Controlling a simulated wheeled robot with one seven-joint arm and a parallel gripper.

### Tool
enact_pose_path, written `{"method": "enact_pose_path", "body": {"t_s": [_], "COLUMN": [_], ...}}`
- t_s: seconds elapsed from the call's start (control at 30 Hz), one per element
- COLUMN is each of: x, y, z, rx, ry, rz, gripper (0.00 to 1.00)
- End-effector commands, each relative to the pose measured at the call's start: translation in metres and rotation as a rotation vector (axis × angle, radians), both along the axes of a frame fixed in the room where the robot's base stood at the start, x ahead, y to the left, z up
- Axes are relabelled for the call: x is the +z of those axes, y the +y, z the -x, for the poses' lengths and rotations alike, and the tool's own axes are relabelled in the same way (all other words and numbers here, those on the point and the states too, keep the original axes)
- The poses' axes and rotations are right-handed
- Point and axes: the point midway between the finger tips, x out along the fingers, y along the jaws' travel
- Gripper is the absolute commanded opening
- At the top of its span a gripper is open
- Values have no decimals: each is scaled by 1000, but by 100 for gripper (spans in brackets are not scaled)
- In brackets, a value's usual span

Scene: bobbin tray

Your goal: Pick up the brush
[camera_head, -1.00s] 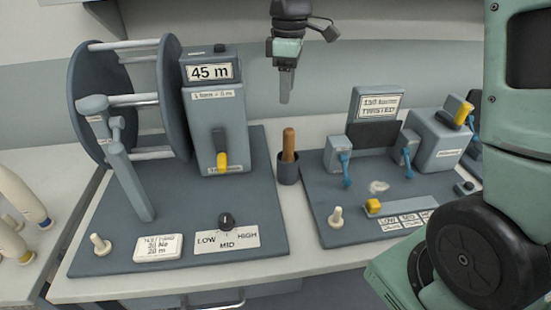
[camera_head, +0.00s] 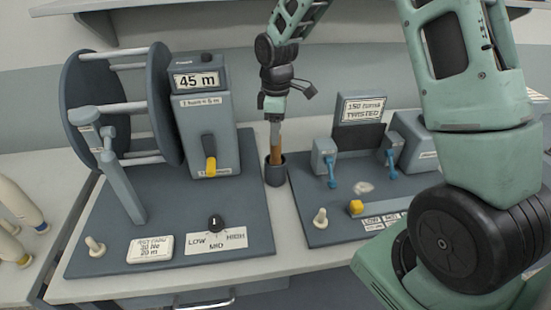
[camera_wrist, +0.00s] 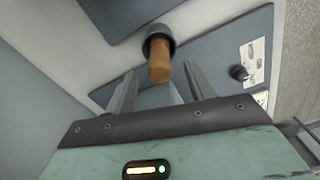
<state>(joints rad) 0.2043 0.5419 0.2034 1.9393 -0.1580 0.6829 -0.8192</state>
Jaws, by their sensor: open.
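The brush shows as an upright brown wooden handle (camera_head: 275,149) standing in a dark round cup (camera_head: 275,173) between the two machine base plates. Its lower end is hidden in the cup. My gripper (camera_head: 275,135) points down right at the handle's top, and its fingers partly cover the handle in the head view. In the wrist view the handle (camera_wrist: 159,62) lies just beyond and between the two open fingertips (camera_wrist: 160,80), with the cup (camera_wrist: 158,38) behind it. I see no contact between fingers and handle.
A reel machine with a "45 m" display (camera_head: 198,81) stands close on the left. A twist tester with blue levers (camera_head: 331,172) and a sign (camera_head: 363,108) stands close on the right. Pale bobbins (camera_head: 20,205) lie at the far left. The strip of table before the cup is clear.

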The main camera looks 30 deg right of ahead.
Motion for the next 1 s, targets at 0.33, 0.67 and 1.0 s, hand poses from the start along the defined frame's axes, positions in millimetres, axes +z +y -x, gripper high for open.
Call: {"method": "enact_pose_path", "body": {"t_s": [0.33,0.67,1.0], "x": [-38,-53,-53], "y": [1,1,1], "z": [-1,-2,-2], "rx": [1,0,0], "ry": [4,1,1], "rz": [1,3,3], "gripper": [54,54,6]}}
